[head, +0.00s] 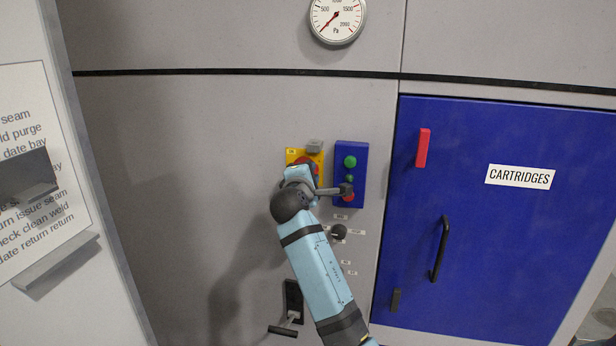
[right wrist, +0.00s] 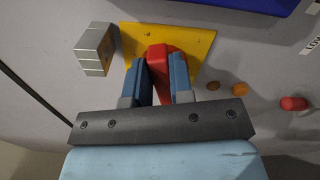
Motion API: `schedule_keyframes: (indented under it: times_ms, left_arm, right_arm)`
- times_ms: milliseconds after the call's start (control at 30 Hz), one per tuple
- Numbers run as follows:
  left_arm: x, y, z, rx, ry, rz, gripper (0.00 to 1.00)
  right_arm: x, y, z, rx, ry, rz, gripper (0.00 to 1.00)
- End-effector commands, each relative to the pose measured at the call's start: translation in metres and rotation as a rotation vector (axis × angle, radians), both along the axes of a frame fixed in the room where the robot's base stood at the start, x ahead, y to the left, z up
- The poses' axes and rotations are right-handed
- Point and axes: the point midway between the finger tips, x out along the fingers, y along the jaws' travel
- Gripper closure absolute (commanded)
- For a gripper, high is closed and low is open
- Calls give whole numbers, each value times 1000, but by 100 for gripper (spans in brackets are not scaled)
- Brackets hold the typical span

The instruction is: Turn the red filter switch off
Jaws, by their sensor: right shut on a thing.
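The red filter switch sits on a yellow plate (head: 291,155) on the grey panel. In the head view my right arm hides most of the switch. In the right wrist view the red switch handle (right wrist: 157,59) stands between the two blue fingers of my right gripper (right wrist: 162,78), in front of the yellow plate (right wrist: 199,44). The right gripper is shut on the handle. My left gripper is not in view.
A grey padlock-like block (right wrist: 97,48) is beside the yellow plate. A blue button box (head: 351,148) with green and red buttons is just right of it. A black knob (head: 338,232) and a lever (head: 284,330) are below. A blue cartridges door (head: 480,240) is at right.

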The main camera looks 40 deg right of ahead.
Motion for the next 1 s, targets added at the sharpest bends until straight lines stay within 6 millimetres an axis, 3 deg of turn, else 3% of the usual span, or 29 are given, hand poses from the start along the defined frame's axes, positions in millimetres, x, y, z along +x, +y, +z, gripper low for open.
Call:
schedule_keyframes:
  times_ms: [400,1000]
  left_arm:
    - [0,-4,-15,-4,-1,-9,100]
    - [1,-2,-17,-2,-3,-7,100]
  right_arm:
    - [-1,-1,-8,157,-181,-1,100]
    - [-1,-1,-8,192,-222,-1,100]
